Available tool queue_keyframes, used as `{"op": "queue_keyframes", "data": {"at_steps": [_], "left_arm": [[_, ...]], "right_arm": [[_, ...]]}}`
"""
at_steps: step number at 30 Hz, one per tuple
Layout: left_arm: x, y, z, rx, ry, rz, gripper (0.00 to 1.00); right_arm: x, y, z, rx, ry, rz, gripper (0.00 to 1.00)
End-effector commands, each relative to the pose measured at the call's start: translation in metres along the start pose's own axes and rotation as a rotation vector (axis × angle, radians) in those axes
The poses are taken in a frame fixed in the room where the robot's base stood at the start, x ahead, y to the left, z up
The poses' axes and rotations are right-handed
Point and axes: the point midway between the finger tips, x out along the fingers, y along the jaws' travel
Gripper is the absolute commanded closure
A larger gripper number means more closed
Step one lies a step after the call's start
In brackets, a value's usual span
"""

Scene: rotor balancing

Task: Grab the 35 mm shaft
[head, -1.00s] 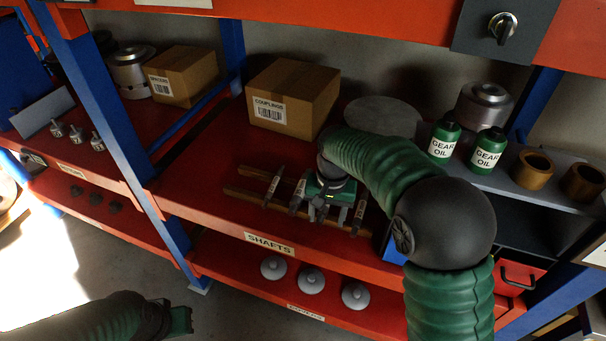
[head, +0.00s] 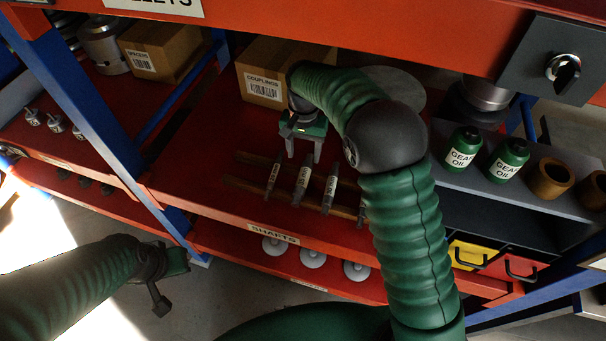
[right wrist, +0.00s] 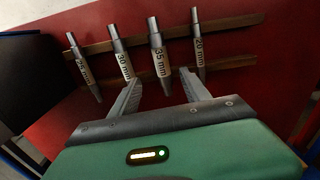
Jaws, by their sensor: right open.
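Several metal shafts with white labels lie side by side across two wooden rails (head: 246,178) on the red shelf. The right wrist view reads 25, 30, 35 and 20 mm from left to right. The 35 mm shaft (right wrist: 157,55) is third there; in the head view it appears to be the second from the left (head: 302,182). My right gripper (head: 303,155) is open and empty, behind the shafts in the head view.
A couplings box (head: 262,88) and a grey disc (head: 392,88) stand behind my right arm. Gear oil bottles (head: 460,150) stand at right. A blue post (head: 85,105) rises left of the shafts. Rounded grey parts (head: 312,254) sit on the shelf below.

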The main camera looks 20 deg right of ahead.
Motion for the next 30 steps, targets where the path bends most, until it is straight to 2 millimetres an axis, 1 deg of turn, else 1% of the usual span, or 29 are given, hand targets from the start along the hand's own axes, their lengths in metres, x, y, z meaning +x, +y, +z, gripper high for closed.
{"op": "queue_keyframes", "data": {"at_steps": [1, 3, 6, 10, 13, 16, 18, 21, 26, 27, 30], "left_arm": [[-0.002, 0.000, -0.001, 0.000, 0.000, 0.000, 1.00], [-0.004, 0.000, -0.001, 0.000, 0.000, 0.000, 1.00], [-0.005, 0.000, -0.002, -0.001, 0.000, 0.000, 1.00], [-0.007, 0.000, -0.002, -0.001, 0.000, 0.000, 1.00], [-0.012, 0.000, -0.003, 0.000, 0.000, 0.000, 1.00], [-0.019, 0.000, -0.005, 0.000, 0.001, 0.000, 1.00], [-0.020, 0.000, -0.005, 0.000, 0.001, 0.000, 1.00], [-0.020, 0.000, -0.005, 0.000, 0.000, 0.000, 1.00], [-0.019, 0.000, -0.005, 0.000, 0.000, 0.000, 1.00], [-0.019, 0.000, -0.005, 0.000, 0.000, 0.000, 1.00], [-0.019, 0.000, -0.005, 0.000, 0.000, 0.000, 1.00]], "right_arm": [[0.015, 0.001, 0.000, 0.000, -0.006, 0.004, 0.45], [0.034, 0.001, -0.001, 0.001, -0.008, 0.005, 0.45], [0.056, 0.000, -0.003, 0.001, -0.006, 0.003, 0.45], [0.069, 0.001, -0.003, 0.001, -0.004, 0.001, 0.45], [0.081, 0.003, -0.002, 0.001, -0.006, 0.002, 0.45], [0.099, 0.003, -0.002, 0.001, -0.006, 0.002, 0.45], [0.112, 0.002, -0.002, 0.001, -0.004, 0.001, 0.45], [0.121, 0.001, -0.003, 0.000, -0.004, 0.000, 0.45], [0.122, 0.001, -0.003, 0.000, -0.003, 0.000, 0.45], [0.122, 0.001, -0.003, 0.000, -0.003, 0.000, 0.46], [0.121, 0.001, -0.003, 0.000, -0.002, -0.001, 0.59]]}}
